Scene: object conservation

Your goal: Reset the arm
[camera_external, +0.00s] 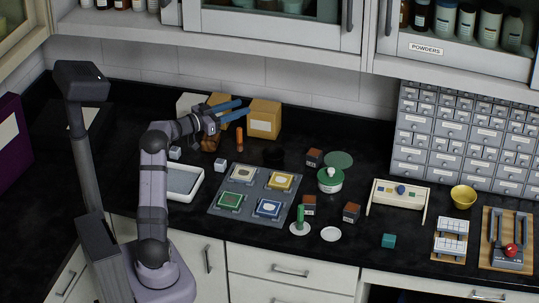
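My gripper (245,107) is raised above the left part of the black counter. Its two blue fingers point to the right with a gap between them, and nothing shows between them. The fingers pass in front of the cardboard boxes at the back, including the right one (264,121). An upright orange-brown object (240,139) stands below the fingers, apart from them. My arm rises from its base at the counter's front edge.
A grey board (213,209) with coloured square pads lies mid-counter, beside a white tray (180,183). A green-lidded pot (330,179), dark-and-red cubes, a wooden rack (398,194) and a yellow bowl (463,196) stand rightward. Drawer cabinets (455,145) and overhead cupboards bound the back.

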